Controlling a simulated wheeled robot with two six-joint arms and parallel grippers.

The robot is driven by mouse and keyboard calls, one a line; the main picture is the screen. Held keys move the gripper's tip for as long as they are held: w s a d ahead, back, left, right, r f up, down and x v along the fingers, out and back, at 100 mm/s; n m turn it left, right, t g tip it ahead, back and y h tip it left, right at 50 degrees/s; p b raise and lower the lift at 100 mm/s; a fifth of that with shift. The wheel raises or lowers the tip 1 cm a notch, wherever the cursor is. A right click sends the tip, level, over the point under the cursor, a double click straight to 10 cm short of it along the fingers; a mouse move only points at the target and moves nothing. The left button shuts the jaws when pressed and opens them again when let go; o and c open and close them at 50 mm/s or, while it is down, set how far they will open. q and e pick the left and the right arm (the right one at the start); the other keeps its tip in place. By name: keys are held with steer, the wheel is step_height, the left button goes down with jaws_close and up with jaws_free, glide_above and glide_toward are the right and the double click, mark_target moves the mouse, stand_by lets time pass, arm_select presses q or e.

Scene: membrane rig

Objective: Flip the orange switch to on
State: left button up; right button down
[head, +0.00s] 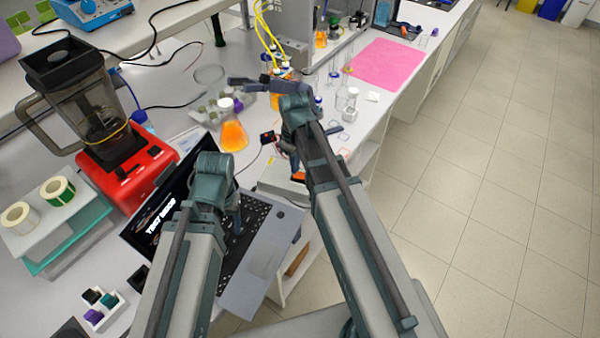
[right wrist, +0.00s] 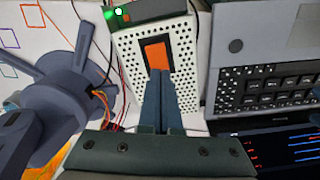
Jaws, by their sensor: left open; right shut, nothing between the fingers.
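The orange switch (right wrist: 157,52) is a rocker in a dark frame on a white perforated box (right wrist: 184,42) in the right wrist view. My right gripper (right wrist: 160,76) is shut and empty. Its fingertips overlap the lower edge of the switch; I cannot tell whether they touch it. The switch's on or off position is not clear. In the head view my right arm largely hides the box and its gripper. My left gripper (head: 236,215) is open and empty over the laptop keyboard, partly hidden by its own wrist.
A laptop (head: 262,245) lies left of my right arm. A red blender (head: 125,155) and an orange-filled flask (head: 232,132) stand on the bench. In the right wrist view a blue-grey spoked part (right wrist: 60,95) is close on the left, and a small green light (right wrist: 118,12) glows above the box.

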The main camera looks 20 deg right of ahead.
arm_select(q)
step_height(320, 180, up, 6)
steer(key=p, duration=0.5)
arm_select(e)
step_height(320, 180, up, 6)
steer(key=shift+f, duration=0.1)
arm_select(q)
steer(key=shift+f, duration=0.1)
step_height(320, 180, down, 6)
steer(key=b, duration=0.6)
steer(key=shift+f, duration=0.15)
arm_select(e)
steer(key=s+a+f+m, duration=0.1)
steer(key=s+a+f, duration=0.1)
steer(key=s+a, duration=0.1)
steer(key=s+a+f+m, duration=0.1)
steer(key=s+a+f, duration=0.1)
steer(key=s+a, duration=0.2)
steer(key=s+a+f+m+h, duration=0.1)
steer(key=s+a+f, duration=0.1)
steer(key=s, duration=0.5)
steer(key=shift+s+a+f+m, duration=0.1)
steer(key=shift+a+m, duration=0.2)
steer(key=shift+a, duration=0.35)
steer(key=shift+s+a, duration=0.1)
